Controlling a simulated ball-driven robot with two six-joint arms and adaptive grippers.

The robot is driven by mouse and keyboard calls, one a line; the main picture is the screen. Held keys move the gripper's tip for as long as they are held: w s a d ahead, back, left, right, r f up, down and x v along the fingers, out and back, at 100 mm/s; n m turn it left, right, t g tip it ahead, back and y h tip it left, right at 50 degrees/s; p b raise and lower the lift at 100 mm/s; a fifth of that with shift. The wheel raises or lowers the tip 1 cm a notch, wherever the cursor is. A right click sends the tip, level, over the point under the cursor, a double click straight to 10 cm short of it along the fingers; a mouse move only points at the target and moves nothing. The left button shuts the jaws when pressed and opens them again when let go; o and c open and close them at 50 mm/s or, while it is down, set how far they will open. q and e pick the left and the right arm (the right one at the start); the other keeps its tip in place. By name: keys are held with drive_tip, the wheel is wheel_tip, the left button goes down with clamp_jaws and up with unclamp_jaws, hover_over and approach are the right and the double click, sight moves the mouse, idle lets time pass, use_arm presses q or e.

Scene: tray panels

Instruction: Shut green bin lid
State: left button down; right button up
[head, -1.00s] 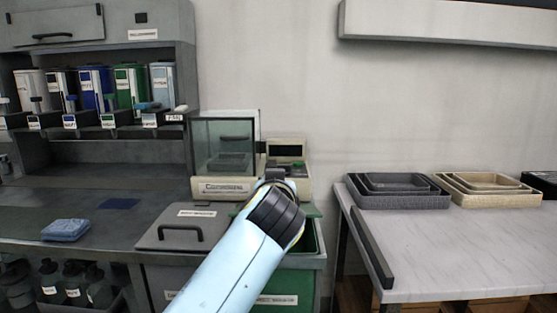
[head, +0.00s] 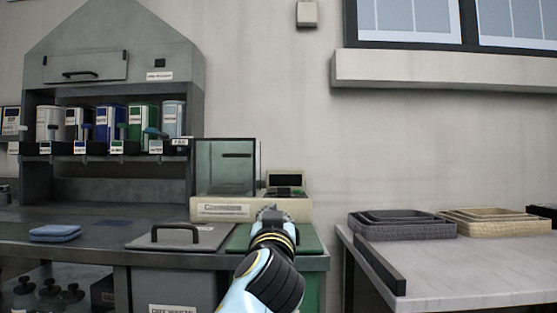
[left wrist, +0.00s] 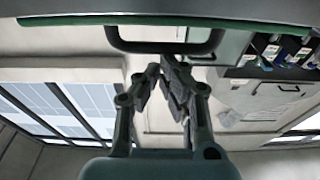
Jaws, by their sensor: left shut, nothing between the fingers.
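The green bin lid (head: 309,242) lies flat across the top of the green bin (head: 313,283) in the head view, about level with the grey lid beside it. I cannot tell whether a thin gap is left under it. My left gripper (head: 269,212) is over the lid and hides its middle. In the left wrist view my left gripper (left wrist: 166,62) is shut and empty, with its fingertips close to a dark handle (left wrist: 165,45) below a green edge (left wrist: 170,22). I cannot tell whether they touch. My right gripper is not in view.
The grey bin lid (head: 178,237) with its black handle is to the left. A glass-walled scale (head: 225,209) stands behind the lid. A blue cloth (head: 54,233) lies on the counter. The marble table (head: 450,257) with stacked trays (head: 403,229) is to the right.

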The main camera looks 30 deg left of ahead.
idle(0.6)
use_arm(q)
wheel_tip(320, 180, up, 10)
idle(0.4)
drive_tip(key=shift+f, duration=0.1)
